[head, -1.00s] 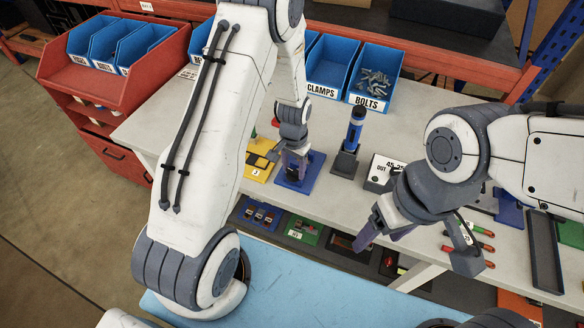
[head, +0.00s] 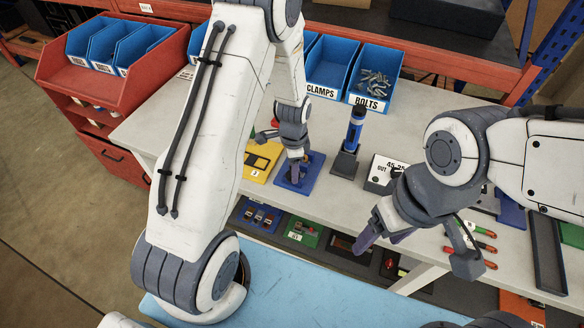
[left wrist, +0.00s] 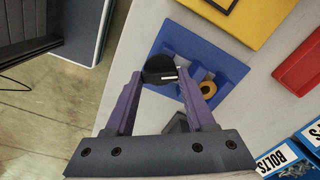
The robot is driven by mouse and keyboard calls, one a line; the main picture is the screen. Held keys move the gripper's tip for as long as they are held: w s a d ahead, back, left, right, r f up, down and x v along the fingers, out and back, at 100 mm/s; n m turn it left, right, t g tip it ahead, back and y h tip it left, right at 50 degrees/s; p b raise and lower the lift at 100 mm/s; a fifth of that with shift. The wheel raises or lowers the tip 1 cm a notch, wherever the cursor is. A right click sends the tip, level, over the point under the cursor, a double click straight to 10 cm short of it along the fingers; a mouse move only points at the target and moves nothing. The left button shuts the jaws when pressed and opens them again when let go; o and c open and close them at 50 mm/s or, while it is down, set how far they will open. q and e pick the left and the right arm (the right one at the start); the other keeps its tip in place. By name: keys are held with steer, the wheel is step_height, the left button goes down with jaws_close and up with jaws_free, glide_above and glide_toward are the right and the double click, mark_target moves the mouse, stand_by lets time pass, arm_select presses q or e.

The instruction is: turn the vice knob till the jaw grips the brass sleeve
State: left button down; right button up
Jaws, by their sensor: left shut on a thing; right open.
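The blue vice (left wrist: 226,66) sits on the grey bench; in the head view its blue base (head: 312,181) shows under my left gripper (head: 295,173). The vice knob (left wrist: 159,69) is a black round cap with a white mark, between the fingertips of my left gripper (left wrist: 158,80), which is shut on it. The brass sleeve (left wrist: 208,89) stands at the vice, just right of the knob in the left wrist view. Whether the jaw touches the sleeve cannot be told. My right gripper (head: 383,240) is open and empty, in front of the bench's edge.
A yellow block (head: 262,160) is left of the vice. A blue and black upright tool (head: 355,130) and a white readout box (head: 383,172) are to its right. Blue bins of clamps (head: 328,66) and bolts (head: 375,72) line the back. Screwdrivers (head: 478,240) lie at right.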

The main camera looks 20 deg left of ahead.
arm_select(q)
steer(key=shift+s+m, duration=0.15)
steer(key=shift+m, duration=0.35)
steer(key=shift+c, duration=1.2)
jaws_free()
steer(key=shift+a, duration=0.1)
steer(key=shift+r, duration=0.1)
steer(key=shift+r, duration=0.35)
step_height(320, 180, up, 10)
steer(key=b, duration=0.1)
steer(key=shift+f+b, duration=0.2)
steer(key=shift+b, duration=0.1)
